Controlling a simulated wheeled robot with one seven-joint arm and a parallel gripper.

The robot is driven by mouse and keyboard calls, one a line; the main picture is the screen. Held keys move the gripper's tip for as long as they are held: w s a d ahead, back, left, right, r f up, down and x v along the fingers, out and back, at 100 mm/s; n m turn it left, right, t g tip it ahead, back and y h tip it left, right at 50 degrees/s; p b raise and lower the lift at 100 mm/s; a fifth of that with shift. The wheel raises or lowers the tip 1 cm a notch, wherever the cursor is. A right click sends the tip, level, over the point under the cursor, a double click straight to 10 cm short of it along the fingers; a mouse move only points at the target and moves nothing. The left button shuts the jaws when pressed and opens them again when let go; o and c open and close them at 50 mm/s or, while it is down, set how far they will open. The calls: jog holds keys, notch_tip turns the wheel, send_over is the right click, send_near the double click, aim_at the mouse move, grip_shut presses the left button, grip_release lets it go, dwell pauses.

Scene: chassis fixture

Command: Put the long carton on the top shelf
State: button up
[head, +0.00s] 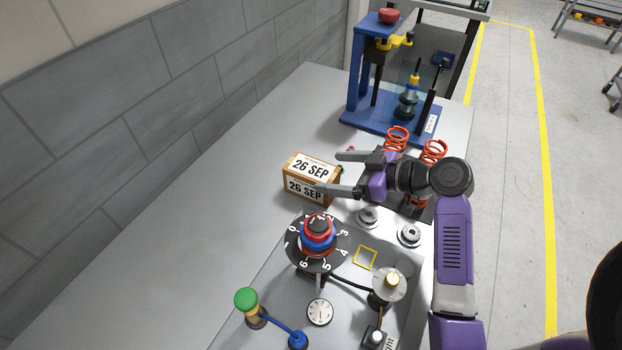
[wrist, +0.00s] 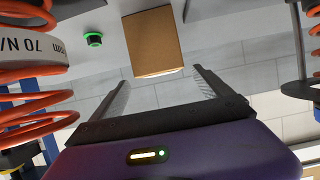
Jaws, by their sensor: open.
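No carton that is clearly long and no top shelf can be made out in either view. A small brown box (head: 312,180) with white "26 SEP" labels stands on the grey bench, left of my gripper. A plain brown box, seemingly the same one, shows ahead of the fingers in the wrist view (wrist: 152,42). My gripper (head: 329,172) is open and empty, its fingers pointing left at the box. In the head view the lower finger overlaps the box's right edge; I cannot tell if it touches. Both fingers also show in the wrist view (wrist: 160,76).
Orange springs (head: 433,152) stand close beside my gripper. A blue press fixture (head: 390,127) is behind. A panel with a numbered dial (head: 318,246), a green knob (head: 246,301) and metal posts is in front. The bench (head: 200,215) is clear to the left, up to the wall.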

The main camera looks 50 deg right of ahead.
aim_at(311, 168)
jog(key=x, duration=0.2)
jog(key=p+x, duration=0.1)
jog(key=x, duration=0.1)
jog(key=p+x, duration=0.1)
jog(key=x, duration=0.1)
jog(key=shift+w+a+r, duration=0.1)
jog(key=shift+w+r, duration=0.05)
jog(key=shift+r, duration=0.15)
jog(key=shift+w+f, duration=0.2)
jog(key=shift+w, duration=0.05)
jog(key=shift+c, duration=0.2)
grip_shut()
jog(key=shift+r, duration=0.1)
